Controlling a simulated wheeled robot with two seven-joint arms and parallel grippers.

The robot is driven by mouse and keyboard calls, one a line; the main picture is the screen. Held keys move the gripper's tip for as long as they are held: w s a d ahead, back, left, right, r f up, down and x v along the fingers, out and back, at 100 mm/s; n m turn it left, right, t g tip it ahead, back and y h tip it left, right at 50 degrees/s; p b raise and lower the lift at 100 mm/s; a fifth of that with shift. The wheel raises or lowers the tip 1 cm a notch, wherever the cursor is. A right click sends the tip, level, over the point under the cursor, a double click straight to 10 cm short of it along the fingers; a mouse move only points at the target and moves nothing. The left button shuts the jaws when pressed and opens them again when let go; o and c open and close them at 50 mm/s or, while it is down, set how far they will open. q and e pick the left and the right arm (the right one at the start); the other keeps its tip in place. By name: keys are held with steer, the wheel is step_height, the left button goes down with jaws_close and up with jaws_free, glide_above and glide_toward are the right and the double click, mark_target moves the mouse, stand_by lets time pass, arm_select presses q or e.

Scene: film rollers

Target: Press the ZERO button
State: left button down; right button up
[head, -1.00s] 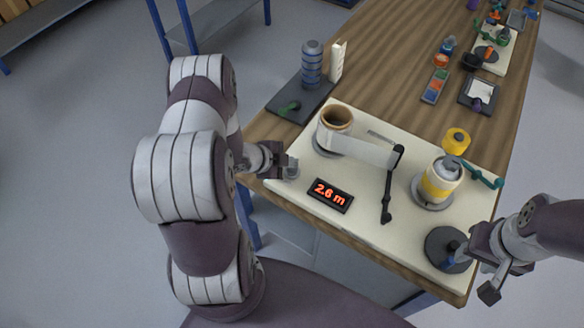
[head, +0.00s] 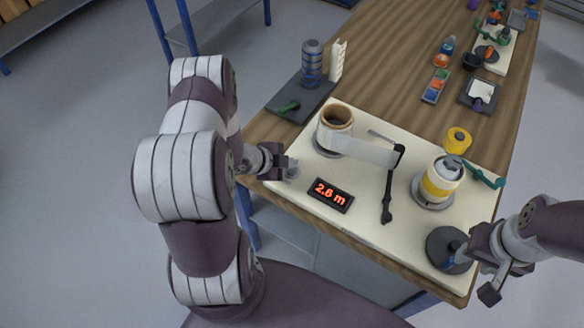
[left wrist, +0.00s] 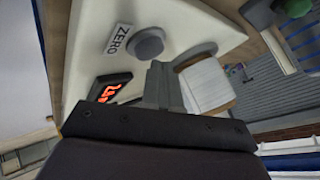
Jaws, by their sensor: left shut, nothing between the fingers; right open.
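The ZERO button is a grey round cap (left wrist: 150,43) beside a white ZERO label (left wrist: 118,39) on the cream board. In the head view the button (head: 292,169) is at the board's left corner, partly hidden by my left gripper (head: 284,164). In the left wrist view my left gripper (left wrist: 162,70) is shut and empty. Its fingertips are close to the button; I cannot tell whether they touch it. A black display with red digits (head: 330,195) reads about 2.6 m. My right gripper (head: 486,277) is open near the board's right end.
On the board, a film roll (head: 337,118) feeds a pale strip toward a black arm (head: 388,195). A yellow-banded roller (head: 440,182) and a dark disc knob (head: 447,248) stand to the right. A dark tray (head: 300,100) with stacked rings sits behind left.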

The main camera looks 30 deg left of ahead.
mark_target(289, 171)
arm_select(q)
steer(key=shift+f+b, duration=0.4)
steer(key=shift+f, duration=0.1)
stand_by(0.3)
steer(key=shift+r, duration=0.1)
steer(key=shift+r+p, duration=0.8)
steer(key=shift+p, duration=0.05)
steer(key=shift+r, duration=0.1)
step_height(289, 171, up, 5)
steer(key=p, duration=0.4)
steer(key=shift+p, duration=0.35)
stand_by(0.4)
